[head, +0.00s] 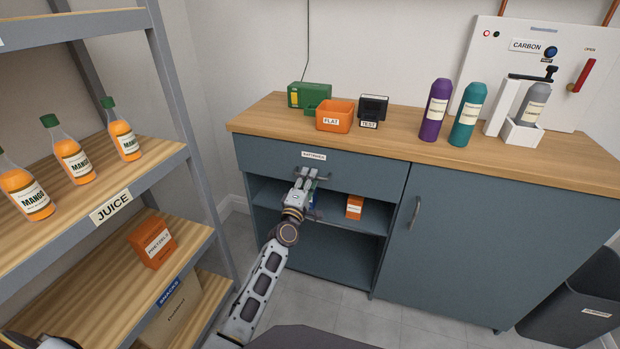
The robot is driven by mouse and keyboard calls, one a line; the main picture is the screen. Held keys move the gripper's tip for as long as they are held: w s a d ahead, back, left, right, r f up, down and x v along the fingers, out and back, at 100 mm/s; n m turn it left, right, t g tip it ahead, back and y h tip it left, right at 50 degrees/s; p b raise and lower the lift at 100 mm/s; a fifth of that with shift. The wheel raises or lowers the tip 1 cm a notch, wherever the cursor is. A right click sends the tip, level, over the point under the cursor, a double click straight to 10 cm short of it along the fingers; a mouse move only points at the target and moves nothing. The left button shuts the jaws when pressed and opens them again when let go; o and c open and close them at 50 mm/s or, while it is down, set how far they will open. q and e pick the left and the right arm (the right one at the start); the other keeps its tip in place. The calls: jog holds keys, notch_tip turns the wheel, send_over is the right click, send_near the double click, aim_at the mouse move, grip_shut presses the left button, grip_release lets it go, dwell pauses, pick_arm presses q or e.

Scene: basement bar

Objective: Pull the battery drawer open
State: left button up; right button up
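The battery drawer (262,154) is the wide blue-grey front at the upper left of the cabinet, under the wooden top. It looks closed, its front level with the cabinet. A small white label (314,156) sits at the middle of its upper edge. My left gripper (308,174) is at the middle of the drawer front, just below the label, where it covers the handle area. Its fingers are small and overlap the handle, so I cannot tell whether they are closed on it. My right gripper is not in view.
Below the drawer is an open shelf with a small orange box (354,207). A door (470,245) with a vertical handle is to the right. An orange FLAT bin (335,116), a black TEST box (372,108) and bottles stand on top. A juice rack (185,130) is close on the left.

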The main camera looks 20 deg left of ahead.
pick_arm(q)
jog(key=shift+w+r, duration=0.15)
jog(key=shift+w, duration=0.6)
jog(key=shift+c, duration=0.5)
grip_shut()
